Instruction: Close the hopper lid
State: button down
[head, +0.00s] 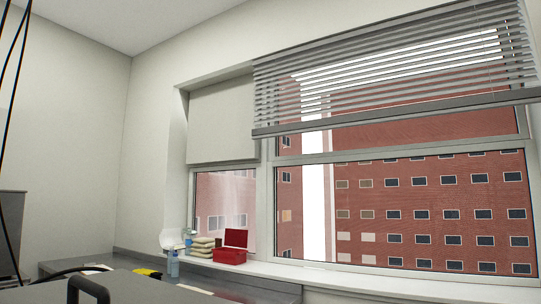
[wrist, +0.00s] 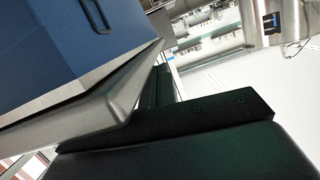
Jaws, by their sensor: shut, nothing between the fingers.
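I cannot clearly identify the hopper lid. A flat dark grey panel with a black handle (head: 88,289) shows at the bottom left of the head view; I cannot tell whether it is the lid. In the wrist view, my gripper (wrist: 155,88) shows as dark parts rising from the bottom, shut and empty, with its tips partly hidden. A grey metal edge (wrist: 110,105) under a blue panel (wrist: 60,45) with a dark handle lies close on its left. I cannot tell whether they touch. My gripper is out of the head view.
In the head view, a counter (head: 255,289) runs below the window.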

jog(key=shift+f, duration=0.45)
notch_tip(320, 180, up, 6)
jog(key=p, duration=0.4)
jog(key=shift+f, duration=0.2)
jog(key=b+v, duration=0.1)
jog(key=v, duration=0.9)
jog(key=shift+f, duration=0.3)
jog(key=x, duration=1)
jog(key=shift+p, duration=0.35)
jog(key=shift+f+b, duration=1.55)
jog(key=shift+f, duration=0.4)
